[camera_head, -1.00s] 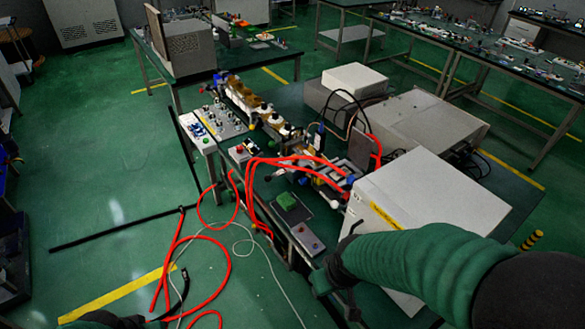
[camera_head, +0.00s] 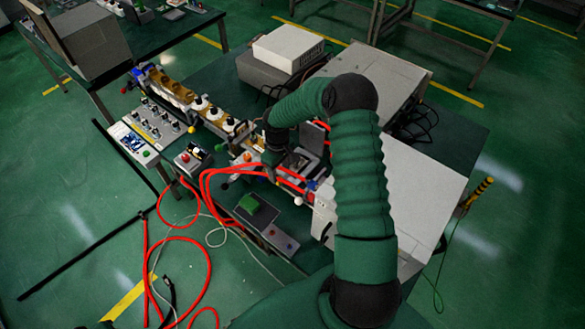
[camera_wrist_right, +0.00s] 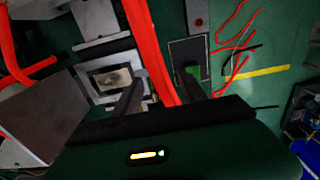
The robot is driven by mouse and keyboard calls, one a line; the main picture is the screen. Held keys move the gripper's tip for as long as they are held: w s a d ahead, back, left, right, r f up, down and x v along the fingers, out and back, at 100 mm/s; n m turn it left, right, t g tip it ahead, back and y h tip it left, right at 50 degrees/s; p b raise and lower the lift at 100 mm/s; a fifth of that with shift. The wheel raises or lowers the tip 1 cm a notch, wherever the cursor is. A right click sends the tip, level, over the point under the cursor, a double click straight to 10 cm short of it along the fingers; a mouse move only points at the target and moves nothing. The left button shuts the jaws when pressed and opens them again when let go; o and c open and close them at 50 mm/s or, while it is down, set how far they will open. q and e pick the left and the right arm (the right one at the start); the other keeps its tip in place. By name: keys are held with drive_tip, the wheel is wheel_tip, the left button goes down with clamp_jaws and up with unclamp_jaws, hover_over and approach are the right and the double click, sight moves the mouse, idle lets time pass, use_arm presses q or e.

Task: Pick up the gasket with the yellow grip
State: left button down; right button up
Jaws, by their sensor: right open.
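I cannot make out a gasket with a yellow grip in either view. My right gripper (camera_head: 272,162) is over the bench, above the machine parts and red hoses. It is mostly dark and partly hidden by its own arm in the head view. In the right wrist view its two fingers (camera_wrist_right: 159,72) stand apart, with a red hose running between and below them. A grey square frame with a pale centre (camera_wrist_right: 110,80) lies by the left finger. My left gripper is not in view.
A green block (camera_head: 258,202) sits on a dark plate (camera_head: 244,215) at the bench's front. Red hoses (camera_head: 215,175) cross the bench and floor. A large white cabinet (camera_head: 425,195) stands at the right. Valves and cylinders (camera_head: 200,103) line the back left.

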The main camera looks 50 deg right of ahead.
sight(280, 178)
drive_tip(key=f+p, duration=0.1)
drive_tip(key=f, duration=0.1)
drive_tip(key=w+d+f, duration=0.1)
drive_tip(key=f, duration=0.1)
drive_tip(key=w+f+p, duration=0.1)
drive_tip(key=f, duration=0.2)
drive_tip(key=shift+d+p, duration=0.3)
drive_tip(key=shift+p, duration=0.05)
drive_tip(key=shift+s+f, duration=0.15)
drive_tip(key=shift+f, duration=0.15)
drive_tip(key=shift+s+a, duration=0.2)
drive_tip(key=shift+a+r, duration=0.15)
drive_tip(key=shift+a, duration=0.15)
drive_tip(key=shift+c, duration=0.9)
drive_tip(key=shift+w, duration=0.15)
drive_tip(key=c, duration=0.5)
drive_tip(key=shift+c, duration=1)
clamp_jaws()
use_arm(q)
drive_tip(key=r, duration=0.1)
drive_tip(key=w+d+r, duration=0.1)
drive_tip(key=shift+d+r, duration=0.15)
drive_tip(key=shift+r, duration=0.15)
use_arm(e)
drive_tip(key=shift+d, duration=0.3)
